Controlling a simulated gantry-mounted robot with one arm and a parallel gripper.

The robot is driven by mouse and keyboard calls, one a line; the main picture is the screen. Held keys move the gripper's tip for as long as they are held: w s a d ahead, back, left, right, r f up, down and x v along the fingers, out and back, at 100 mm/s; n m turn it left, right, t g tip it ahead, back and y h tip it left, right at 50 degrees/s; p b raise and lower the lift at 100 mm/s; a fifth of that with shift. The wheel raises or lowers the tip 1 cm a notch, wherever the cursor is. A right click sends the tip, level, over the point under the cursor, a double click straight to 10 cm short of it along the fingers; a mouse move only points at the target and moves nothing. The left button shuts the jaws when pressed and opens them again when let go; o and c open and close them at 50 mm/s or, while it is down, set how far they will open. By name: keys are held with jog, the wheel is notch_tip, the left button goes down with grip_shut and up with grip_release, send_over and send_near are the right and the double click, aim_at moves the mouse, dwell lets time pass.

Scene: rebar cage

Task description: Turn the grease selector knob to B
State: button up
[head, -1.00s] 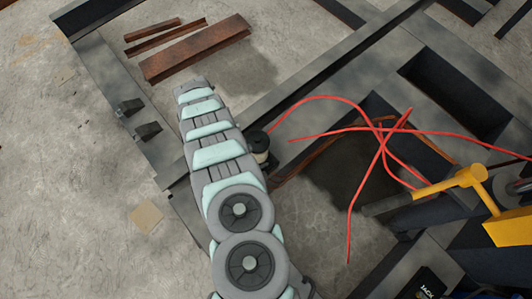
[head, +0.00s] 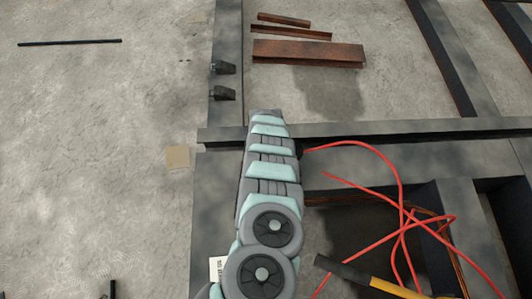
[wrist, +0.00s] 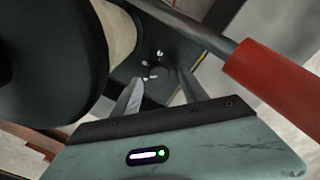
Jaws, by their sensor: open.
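In the wrist view, a dark plate (wrist: 138,62) carries small white marks around a dark round shape that looks like the selector knob (wrist: 158,72). The marks are too small to read, and I cannot tell where the knob points. My gripper (wrist: 160,84) is open and empty, with one finger to the left of the knob and one to the right. I cannot tell whether they touch it. In the head view, my arm hides the gripper and the knob.
A large black cylinder (wrist: 48,65) with a cream band (wrist: 114,30) stands close on the left in the wrist view. A thick red rod or cable (wrist: 275,78) is close on the right. Red cables (head: 385,170), dark beams (head: 420,128) and rusty steel pieces (head: 308,52) surround the arm.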

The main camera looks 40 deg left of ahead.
jog(key=shift+f+b, duration=0.35)
jog(key=shift+f, duration=0.75)
jog(key=shift+c, duration=0.4)
grip_shut()
